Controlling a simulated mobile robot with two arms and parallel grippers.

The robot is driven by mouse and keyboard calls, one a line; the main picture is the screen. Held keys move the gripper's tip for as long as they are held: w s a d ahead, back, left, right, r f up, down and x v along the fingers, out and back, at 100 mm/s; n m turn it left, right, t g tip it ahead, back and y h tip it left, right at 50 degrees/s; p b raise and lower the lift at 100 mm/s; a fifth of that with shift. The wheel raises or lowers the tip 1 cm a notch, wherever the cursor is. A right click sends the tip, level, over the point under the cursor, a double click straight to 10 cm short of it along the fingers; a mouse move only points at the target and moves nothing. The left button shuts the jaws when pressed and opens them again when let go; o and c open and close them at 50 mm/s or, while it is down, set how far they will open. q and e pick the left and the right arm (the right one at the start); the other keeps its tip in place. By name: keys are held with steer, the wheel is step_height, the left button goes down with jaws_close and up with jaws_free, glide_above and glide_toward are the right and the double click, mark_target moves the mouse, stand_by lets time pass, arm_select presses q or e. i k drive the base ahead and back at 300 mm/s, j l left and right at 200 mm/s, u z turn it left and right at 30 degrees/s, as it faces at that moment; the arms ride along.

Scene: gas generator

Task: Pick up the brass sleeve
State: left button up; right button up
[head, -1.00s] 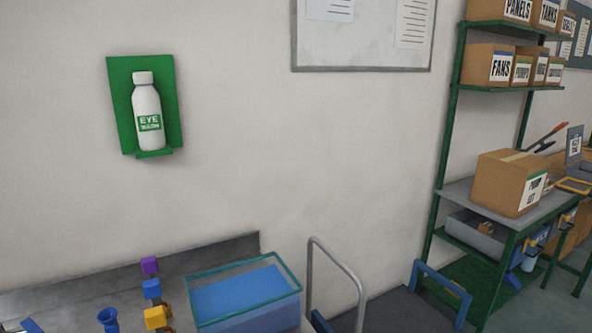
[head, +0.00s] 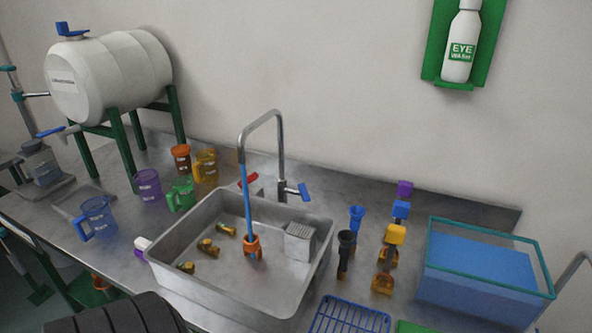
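Several small brass pieces lie in the grey sink basin (head: 170,248). One brass piece (head: 226,229) lies toward the back, one (head: 208,246) in the middle and one (head: 186,267) near the front left wall. They are too small to tell which is the brass sleeve. They lie apart from each other on the basin floor. Neither of my grippers is in view.
A tap (head: 281,150) with a blue hose (head: 247,205) and orange end hangs over the basin. Coloured jugs (head: 98,218), a white tank (head: 110,75), a blue rack (head: 348,315) and a blue water tank (head: 478,275) stand around.

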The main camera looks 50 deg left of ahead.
mark_target(220, 227)
steer(key=u, duration=1.45)
